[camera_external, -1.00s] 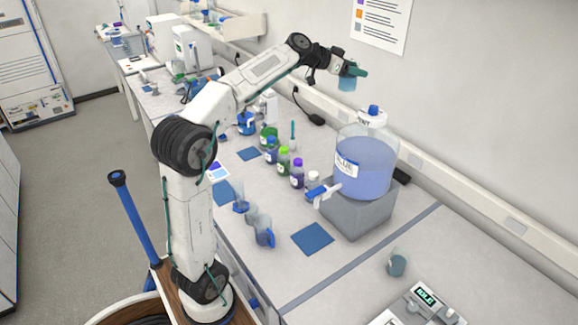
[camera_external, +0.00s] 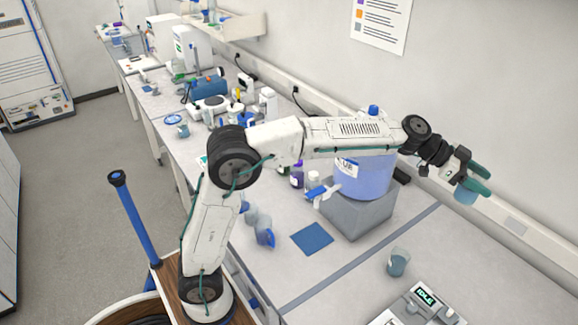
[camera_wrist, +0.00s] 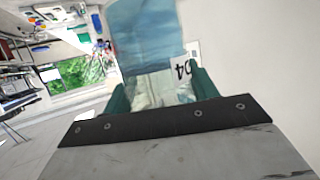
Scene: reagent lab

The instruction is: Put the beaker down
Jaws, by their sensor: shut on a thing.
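My gripper (camera_external: 476,181), with teal fingers, is shut on a beaker with blue liquid (camera_external: 465,197). It holds the beaker in the air near the wall, over the right part of the bench and well above its top. In the wrist view the beaker (camera_wrist: 145,38) fills the space between and beyond the teal fingers, with a label ending in "04" by the right finger. The fingers hide part of the beaker in the outside view.
A second beaker (camera_external: 398,263) stands on the bench by a balance with a lit display (camera_external: 424,299). A blue mat (camera_external: 312,238) lies empty.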

